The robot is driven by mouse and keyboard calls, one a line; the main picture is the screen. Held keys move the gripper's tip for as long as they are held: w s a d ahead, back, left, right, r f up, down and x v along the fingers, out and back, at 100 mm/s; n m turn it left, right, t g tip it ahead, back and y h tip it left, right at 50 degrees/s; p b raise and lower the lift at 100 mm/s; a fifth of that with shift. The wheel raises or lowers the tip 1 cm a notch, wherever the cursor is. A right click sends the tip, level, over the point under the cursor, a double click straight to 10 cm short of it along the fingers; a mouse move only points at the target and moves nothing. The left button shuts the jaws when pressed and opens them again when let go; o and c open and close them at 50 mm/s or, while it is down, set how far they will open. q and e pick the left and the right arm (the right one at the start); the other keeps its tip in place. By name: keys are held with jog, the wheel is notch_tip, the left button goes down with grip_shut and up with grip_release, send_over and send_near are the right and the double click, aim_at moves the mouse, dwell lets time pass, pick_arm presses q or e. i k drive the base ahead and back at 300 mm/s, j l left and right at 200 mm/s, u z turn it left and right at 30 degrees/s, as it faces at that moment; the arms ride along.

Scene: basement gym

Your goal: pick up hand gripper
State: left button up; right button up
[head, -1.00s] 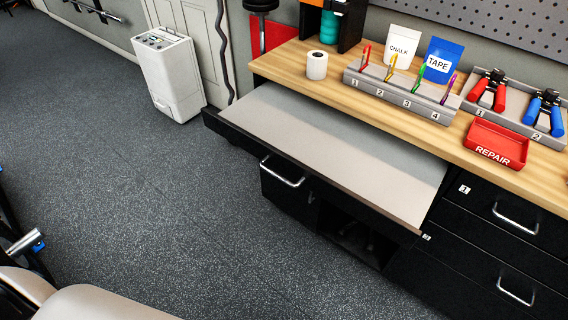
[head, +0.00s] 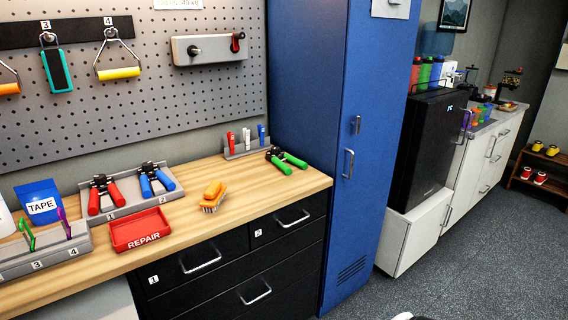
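A hand gripper with green handles (head: 289,160) lies on the wooden bench near its right end, close to the blue locker. A hand gripper with red handles (head: 105,196) stands in slot 1 of a grey holder (head: 133,203). A hand gripper with blue handles (head: 156,180) stands in slot 2 of the same holder. Neither of my grippers shows in the head view.
The bench top (head: 250,195) also holds an orange brush (head: 213,195), a red REPAIR tray (head: 140,230) and a marker rack (head: 246,147). Black drawers (head: 235,265) are below. A blue locker (head: 345,130) stands at the bench's right end. Open floor (head: 475,260) lies right.

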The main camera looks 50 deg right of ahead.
aim_at(278, 159)
jog(key=z, duration=1.65)
jog(key=i+l, duration=0.1)
jog(key=l+u, duration=0.05)
jog(key=l, duration=0.05)
